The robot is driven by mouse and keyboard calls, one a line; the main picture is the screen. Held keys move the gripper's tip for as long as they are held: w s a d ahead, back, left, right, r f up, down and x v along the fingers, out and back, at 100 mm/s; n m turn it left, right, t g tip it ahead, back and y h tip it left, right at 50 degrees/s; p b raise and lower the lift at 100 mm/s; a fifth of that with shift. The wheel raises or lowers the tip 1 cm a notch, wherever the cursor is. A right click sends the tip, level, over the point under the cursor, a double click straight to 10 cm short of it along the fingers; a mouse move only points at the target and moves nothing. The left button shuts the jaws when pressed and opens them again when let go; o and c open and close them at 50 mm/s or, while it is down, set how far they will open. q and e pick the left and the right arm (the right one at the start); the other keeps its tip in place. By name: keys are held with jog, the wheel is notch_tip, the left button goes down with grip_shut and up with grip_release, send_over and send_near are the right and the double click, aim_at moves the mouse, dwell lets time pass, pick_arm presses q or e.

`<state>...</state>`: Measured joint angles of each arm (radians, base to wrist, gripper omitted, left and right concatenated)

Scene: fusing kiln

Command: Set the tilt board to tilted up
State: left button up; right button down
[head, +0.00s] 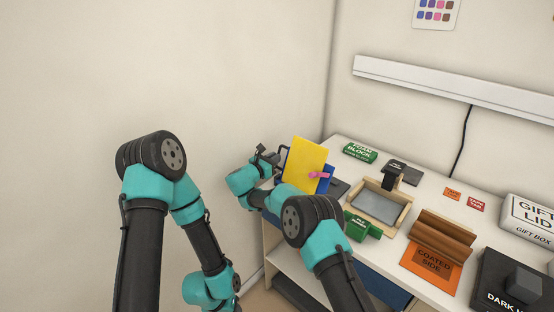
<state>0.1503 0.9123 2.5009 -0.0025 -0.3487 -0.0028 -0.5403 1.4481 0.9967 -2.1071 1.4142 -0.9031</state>
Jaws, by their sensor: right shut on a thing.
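The tilt board stands on the table's left end, with a yellow panel (305,163) steeply raised in front of a blue part (325,184). A small pink piece (320,175) sits at the yellow panel's right edge. My right gripper (279,154) is at the upper left edge of the board and is shut on it. The exact grip is small and partly hidden behind the panel. My left arm is bent at the left with its lower part going down; its gripper is not in view.
Walls stand close behind and left.

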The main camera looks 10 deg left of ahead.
jog(key=shift+r, duration=0.2)
jog(key=c, duration=1.2)
grip_release()
jog(key=shift+f, duration=0.1)
jog(key=shift+o, duration=0.2)
jog(key=shift+s+a, duration=0.1)
jog(key=shift+s, duration=0.05)
jog(key=v, duration=1.1)
jog(key=shift+s+a, duration=0.25)
jog(key=shift+s, duration=0.05)
